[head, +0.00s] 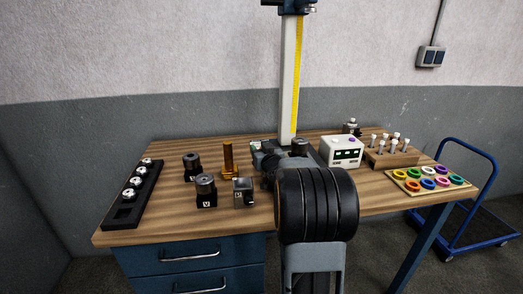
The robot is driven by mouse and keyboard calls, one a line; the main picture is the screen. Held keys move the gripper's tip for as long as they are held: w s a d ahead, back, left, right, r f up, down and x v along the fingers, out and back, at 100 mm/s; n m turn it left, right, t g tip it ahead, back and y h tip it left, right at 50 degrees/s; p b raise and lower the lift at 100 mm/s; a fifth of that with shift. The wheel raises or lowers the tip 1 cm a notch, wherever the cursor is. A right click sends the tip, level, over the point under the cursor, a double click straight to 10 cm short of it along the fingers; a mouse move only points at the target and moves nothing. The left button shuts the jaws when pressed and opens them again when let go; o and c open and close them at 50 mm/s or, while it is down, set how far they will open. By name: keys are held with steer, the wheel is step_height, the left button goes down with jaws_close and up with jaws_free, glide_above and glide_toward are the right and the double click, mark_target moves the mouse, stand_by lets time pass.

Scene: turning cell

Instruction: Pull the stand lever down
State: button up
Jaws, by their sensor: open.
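The stand is a tall pale column (291,80) with a yellow scale strip, rising from the back middle of the table. A blue head (297,6) sits high on it, cut off by the top edge of the head view. A small dark part (270,3) sticks out left of the blue head; I cannot tell whether it is the lever. My dark arm stands in front of the column's foot and hides much of the stand's base. I cannot make out my gripper's fingers among the grey and dark parts there.
On the wooden table (230,228) stand a black rack (124,213) with metal parts, several dark blocks, a brass post (228,160), a white box with green displays (342,151), a wooden pin holder (391,159) and a tray of coloured rings (413,187). A blue trolley (484,243) stands right.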

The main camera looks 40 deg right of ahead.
jaws_close()
stand_by(0.4)
steer(key=shift+s+f+b, duration=0.1)
steer(key=shift+f+b, duration=0.05)
steer(key=shift+b, duration=0.25)
steer(key=shift+s+a+f+t+b, duration=0.1)
steer(key=shift+s+f+t+b, duration=0.25)
steer(key=shift+b, duration=0.9)
steer(key=shift+s+a+r+t+h+b, duration=0.15)
steer(key=shift+r+t+h+b, duration=0.2)
steer(key=shift+b, duration=0.55)
steer(key=shift+r, duration=0.2)
jaws_free()
steer(key=shift+s, duration=0.1)
